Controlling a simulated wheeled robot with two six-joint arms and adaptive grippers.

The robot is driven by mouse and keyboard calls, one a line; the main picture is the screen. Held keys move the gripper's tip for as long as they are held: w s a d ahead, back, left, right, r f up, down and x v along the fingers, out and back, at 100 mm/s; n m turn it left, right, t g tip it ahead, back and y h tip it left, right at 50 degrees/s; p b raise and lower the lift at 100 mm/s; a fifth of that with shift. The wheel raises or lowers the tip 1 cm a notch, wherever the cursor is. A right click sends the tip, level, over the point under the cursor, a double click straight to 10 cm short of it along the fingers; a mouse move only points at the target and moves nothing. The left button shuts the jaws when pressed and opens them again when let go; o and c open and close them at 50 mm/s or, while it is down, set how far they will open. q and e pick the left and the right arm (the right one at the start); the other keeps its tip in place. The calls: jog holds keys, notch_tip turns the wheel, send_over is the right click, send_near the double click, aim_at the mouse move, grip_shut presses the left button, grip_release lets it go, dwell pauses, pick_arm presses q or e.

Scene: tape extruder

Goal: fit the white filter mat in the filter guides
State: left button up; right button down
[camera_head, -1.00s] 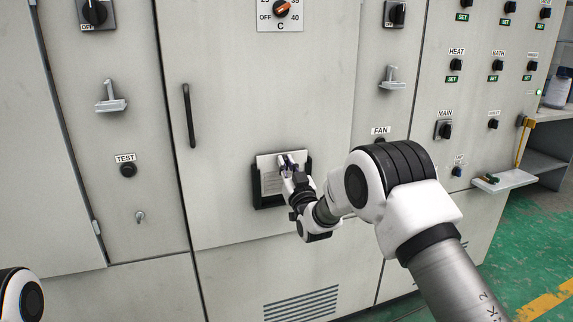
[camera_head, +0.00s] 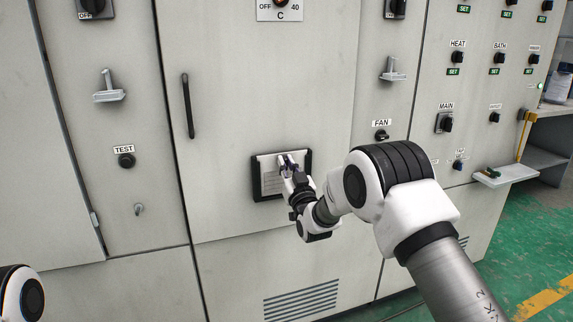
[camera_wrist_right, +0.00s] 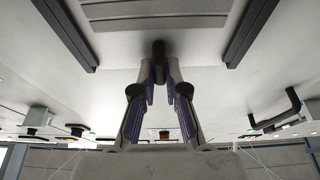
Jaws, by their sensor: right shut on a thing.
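The white filter mat (camera_head: 270,178) is a pale, ribbed square panel on the cabinet door. It sits between the black filter guides (camera_head: 257,178), its top edge slightly below the guide tops; its lower right is hidden behind my right gripper (camera_head: 288,164). In the right wrist view my right gripper (camera_wrist_right: 158,75) is shut on the mat's small dark grip (camera_wrist_right: 159,50). The mat's ribs (camera_wrist_right: 155,12) and the guides (camera_wrist_right: 248,32) on both sides also show there. The mat's exact seating depth cannot be told. My left gripper is out of view.
The cabinet door has a black handle (camera_head: 188,106) at left and a vent (camera_head: 300,300) below. A TEST knob (camera_head: 126,160), a FAN knob (camera_head: 382,136) and a small shelf (camera_head: 506,175) stick out around it. The door face left of the guides is clear.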

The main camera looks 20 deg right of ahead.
jog(key=c, duration=1.1)
grip_release()
jog(key=v, duration=1.2)
